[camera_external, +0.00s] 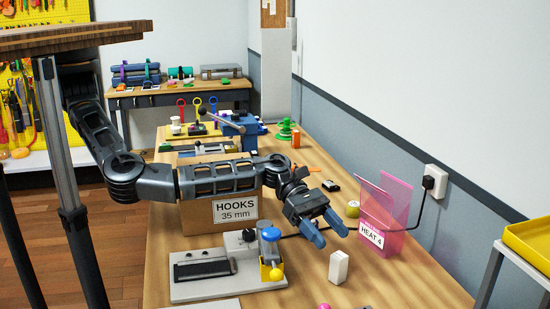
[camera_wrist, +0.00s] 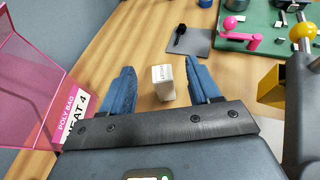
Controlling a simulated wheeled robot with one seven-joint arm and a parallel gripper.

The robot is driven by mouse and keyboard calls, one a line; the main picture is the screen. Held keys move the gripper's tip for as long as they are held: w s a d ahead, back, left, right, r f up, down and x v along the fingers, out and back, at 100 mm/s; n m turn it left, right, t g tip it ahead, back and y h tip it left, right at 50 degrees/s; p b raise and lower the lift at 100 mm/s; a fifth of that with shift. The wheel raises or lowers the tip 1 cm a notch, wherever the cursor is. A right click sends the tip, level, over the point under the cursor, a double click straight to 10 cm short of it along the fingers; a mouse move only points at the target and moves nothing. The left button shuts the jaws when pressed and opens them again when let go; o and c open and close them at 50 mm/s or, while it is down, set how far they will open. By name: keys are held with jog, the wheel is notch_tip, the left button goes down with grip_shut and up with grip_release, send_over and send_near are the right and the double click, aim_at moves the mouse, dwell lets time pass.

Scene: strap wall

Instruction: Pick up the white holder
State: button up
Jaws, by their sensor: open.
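The white holder is most likely the small white block (camera_external: 338,267) standing upright on the wooden table in the external view, right of the grey-based device. In the wrist view the white block (camera_wrist: 163,82) shows between and beyond my two blue fingers, with small dark print on one face. My gripper (camera_external: 333,234) is open and empty, above and a little behind the block in the external view. Its fingertips (camera_wrist: 160,68) are spread wider than the block in the wrist view. I see no contact between the fingers and the block.
A pink sheet bin (camera_external: 398,200) labelled HEAT 4 stands right of my gripper. A device with a blue knob and yellow part (camera_external: 270,262) stands to the left. A HOOKS box (camera_external: 212,220) is behind my arm. Bare tabletop (camera_external: 400,280) lies right of the block.

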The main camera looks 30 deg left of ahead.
aim_at(334, 257)
notch_tip(334, 257, down, 5)
jog(key=shift+r, duration=0.1)
jog(key=shift+s+d+b, duration=0.3)
jog(key=shift+d+b, duration=0.1)
jog(key=shift+d, duration=0.5)
jog(key=shift+s+d+f, duration=0.15)
jog(key=shift+d+f, duration=0.15)
jog(key=shift+d, duration=0.05)
jog(key=shift+c, duration=0.3)
jog(key=c, duration=1.1)
